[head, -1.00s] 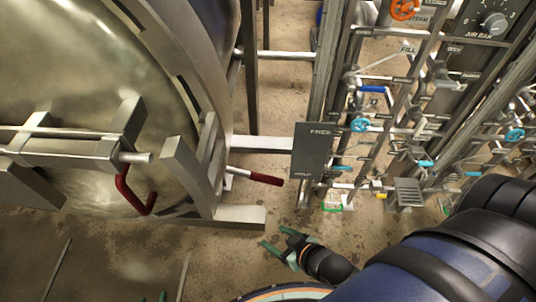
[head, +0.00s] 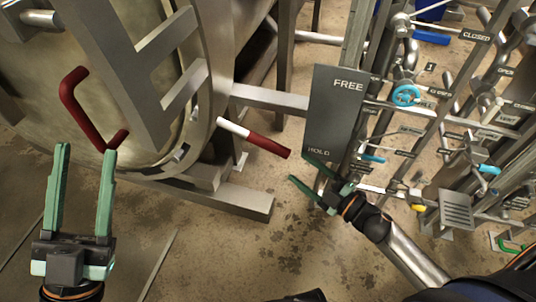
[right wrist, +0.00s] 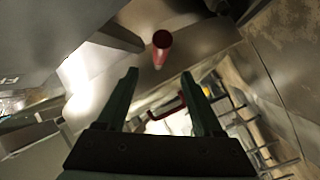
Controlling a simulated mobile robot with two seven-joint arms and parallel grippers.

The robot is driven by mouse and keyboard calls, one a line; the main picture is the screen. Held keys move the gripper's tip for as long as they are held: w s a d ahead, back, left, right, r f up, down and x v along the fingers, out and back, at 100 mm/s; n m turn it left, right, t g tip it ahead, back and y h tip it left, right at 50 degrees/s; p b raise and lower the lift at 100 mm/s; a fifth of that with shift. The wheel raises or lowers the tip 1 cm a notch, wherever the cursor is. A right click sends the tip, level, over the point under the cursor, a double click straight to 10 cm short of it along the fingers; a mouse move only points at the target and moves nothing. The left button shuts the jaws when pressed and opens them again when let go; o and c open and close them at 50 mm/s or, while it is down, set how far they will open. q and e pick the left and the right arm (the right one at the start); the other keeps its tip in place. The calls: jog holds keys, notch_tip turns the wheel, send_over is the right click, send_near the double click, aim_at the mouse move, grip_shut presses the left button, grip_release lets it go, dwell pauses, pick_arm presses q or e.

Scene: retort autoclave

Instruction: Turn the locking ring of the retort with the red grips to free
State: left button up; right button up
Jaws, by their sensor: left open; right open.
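The retort's round metal door (head: 140,120) with its locking ring (head: 225,80) fills the left of the head view. A dark red U-shaped grip (head: 72,100) stands out at the left. My left gripper (head: 85,150) is open just below this grip, its green fingers pointing up. A rod with a white sleeve and red grip (head: 268,145) sticks out right of the ring, its tip near the word HOLD on a grey plate (head: 335,110). My right gripper (head: 303,168) is open just below the red tip, apart from it. The right wrist view shows the red end (right wrist: 162,40) ahead of the fingers.
The plate reads FREE at the top and HOLD at the bottom. A rack of pipes with blue valve wheels (head: 406,95) stands right of it. A metal foot beam (head: 215,195) runs under the door. The floor in front (head: 215,250) is clear.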

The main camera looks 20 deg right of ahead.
aim_at(274, 150)
pick_arm(q)
jog(key=shift+s+d+m+g+h+b, duration=0.25)
jog(key=shift+s+m+h+b, duration=0.45)
jog(key=shift+s+h+b, duration=0.4)
pick_arm(e)
jog(key=x, duration=1.2)
jog(key=shift+w+a, duration=0.15)
jog(key=shift+a, duration=0.1)
pick_arm(q)
jog(key=shift+w, duration=0.25)
pick_arm(e)
grip_shut()
